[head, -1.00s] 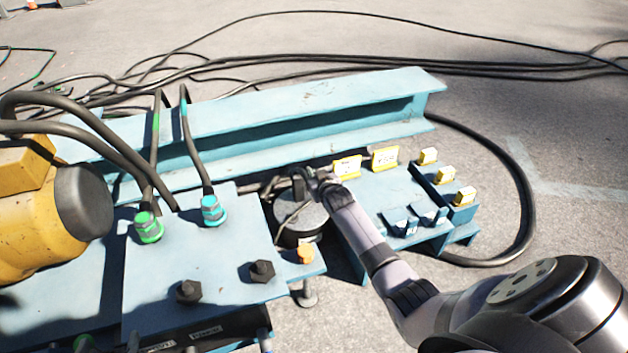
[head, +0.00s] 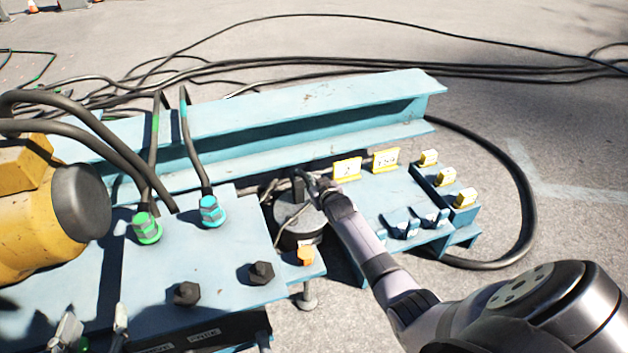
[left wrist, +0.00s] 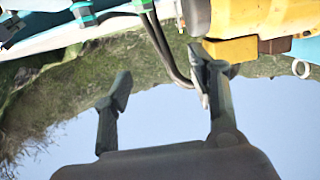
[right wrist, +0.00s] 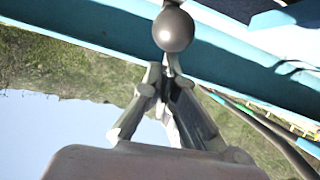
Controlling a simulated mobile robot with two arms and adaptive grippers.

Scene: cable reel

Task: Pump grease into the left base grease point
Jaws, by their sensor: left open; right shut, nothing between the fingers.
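A dark round pump-like pot (head: 297,232) stands in the gap of the blue base, with a black upright part on its top. My right gripper (head: 304,180) is beside that upright part. In the right wrist view my right gripper (right wrist: 168,72) is shut and empty, its tips close to a dark ball knob (right wrist: 174,30); whether they touch is unclear. My left gripper (head: 93,325) is low at the bottom left. It is open and empty in the left wrist view (left wrist: 160,85). Which fitting is the left base grease point is unclear; an orange-capped fitting (head: 305,255) sits at the plate edge.
Green (head: 147,228) and cyan (head: 211,212) hose couplings stand on the blue plate (head: 215,262), with black bolts. A yellow motor (head: 30,215) is at left. A blue beam (head: 290,110) runs behind. Yellow-tagged blocks (head: 448,177) are at right, cables on the ground beyond.

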